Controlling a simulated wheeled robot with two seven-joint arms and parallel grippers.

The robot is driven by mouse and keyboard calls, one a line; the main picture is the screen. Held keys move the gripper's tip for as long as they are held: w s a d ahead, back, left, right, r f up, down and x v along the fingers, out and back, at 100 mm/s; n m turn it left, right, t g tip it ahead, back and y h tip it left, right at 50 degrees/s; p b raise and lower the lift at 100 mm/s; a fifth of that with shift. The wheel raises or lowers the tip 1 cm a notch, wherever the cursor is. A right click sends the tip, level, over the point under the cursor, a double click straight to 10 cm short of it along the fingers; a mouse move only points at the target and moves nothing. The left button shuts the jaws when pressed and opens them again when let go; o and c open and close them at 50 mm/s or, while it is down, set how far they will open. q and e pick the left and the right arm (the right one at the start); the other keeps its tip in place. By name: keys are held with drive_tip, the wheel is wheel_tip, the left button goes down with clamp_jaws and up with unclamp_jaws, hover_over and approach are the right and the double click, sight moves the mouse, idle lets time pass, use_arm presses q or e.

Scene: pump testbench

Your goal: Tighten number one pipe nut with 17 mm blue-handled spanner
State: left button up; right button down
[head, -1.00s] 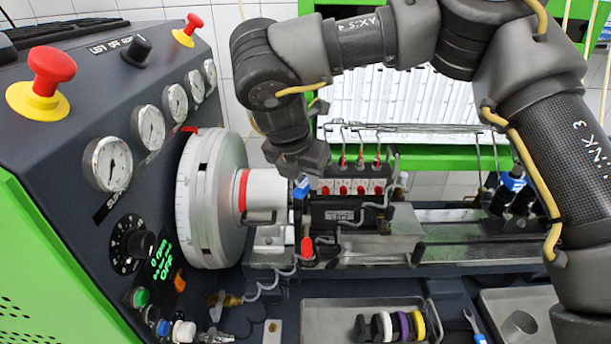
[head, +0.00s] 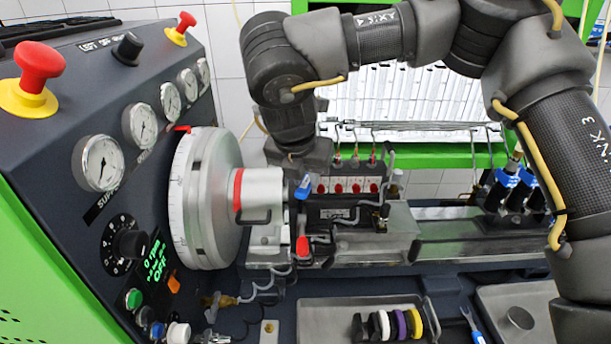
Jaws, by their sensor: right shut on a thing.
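The blue-handled spanner (head: 304,187) shows only as a short blue piece beneath my right gripper (head: 303,170). The gripper points down and is shut on it, just left of the pump's top. The spanner's jaw and the gripper's fingertips are hard to make out. The pump (head: 340,212) is a dark block with a row of red caps (head: 354,188) along its upper front. Thin metal pipes (head: 355,150) rise behind the caps. The number one nut cannot be picked out; the wrist covers the left end of the row. My left gripper is out of view.
A large silver flywheel (head: 205,198) and control panel (head: 105,205) stand left of the gripper. A tray (head: 325,318) with coloured rings (head: 398,323) lies in front. Another blue-ended tool (head: 473,325) lies to its right. Blue-topped parts (head: 508,180) stand at the right.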

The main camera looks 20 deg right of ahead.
drive_tip(key=shift+s+a, duration=0.1)
drive_tip(key=shift+s, duration=0.05)
drive_tip(key=shift+s+a+b, duration=0.25)
drive_tip(key=shift+s+a, duration=0.2)
drive_tip(key=shift+s, duration=0.25)
drive_tip(key=shift+s+a+b, duration=0.2)
drive_tip(key=shift+s+a, duration=0.3)
drive_tip(key=shift+s, duration=0.25)
drive_tip(key=shift+s+a+b, duration=0.25)
drive_tip(key=shift+s+a, duration=0.2)
drive_tip(key=shift+s, duration=0.25)
drive_tip(key=shift+r, duration=0.1)
drive_tip(key=p, duration=0.3)
approach(296, 193)
drive_tip(key=shift+s+f, duration=0.6)
drive_tip(key=shift+f, duration=0.65)
